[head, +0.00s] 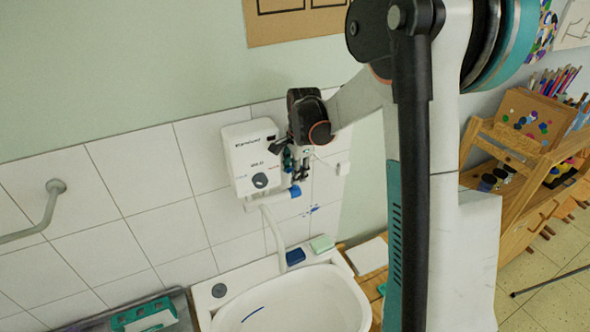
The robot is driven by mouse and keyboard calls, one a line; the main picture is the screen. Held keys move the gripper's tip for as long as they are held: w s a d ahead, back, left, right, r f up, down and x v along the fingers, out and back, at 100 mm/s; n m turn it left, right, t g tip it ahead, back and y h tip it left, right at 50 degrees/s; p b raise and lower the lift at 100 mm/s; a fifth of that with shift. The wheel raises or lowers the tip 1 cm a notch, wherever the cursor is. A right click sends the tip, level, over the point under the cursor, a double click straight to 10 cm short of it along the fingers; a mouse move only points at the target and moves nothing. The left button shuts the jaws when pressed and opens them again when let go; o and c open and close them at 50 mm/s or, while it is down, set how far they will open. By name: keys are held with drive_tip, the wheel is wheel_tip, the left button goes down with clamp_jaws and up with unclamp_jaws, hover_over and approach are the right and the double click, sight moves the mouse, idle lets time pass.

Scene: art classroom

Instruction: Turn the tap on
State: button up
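The tap is a white wall-mounted water heater (250,150) on the tiled wall, with a dark round knob (260,180) on its front. A white spout (273,235) comes down from it to the white sink (350,283). Blue fittings (295,191) show at the heater's lower right. My gripper (288,172) points down at the heater's right side, close to these fittings. It is dark and small here, and its fingertips are hard to make out. I cannot tell whether it touches the fittings.
A blue sponge (296,256) and a pale green bar (322,243) lie on the sink's back edge. A green-and-white box (145,315) stands left of the sink. A grab rail (45,212) is on the left wall. A wooden shelf (520,165) stands at right.

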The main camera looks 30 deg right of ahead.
clamp_jaws()
drive_tip(key=s+t+b, duration=0.1)
drive_tip(key=t+b, duration=0.1)
drive_tip(key=s+t+b, duration=0.2)
drive_tip(key=shift+f, duration=0.2)
idle(0.3)
unclamp_jaws()
idle(0.4)
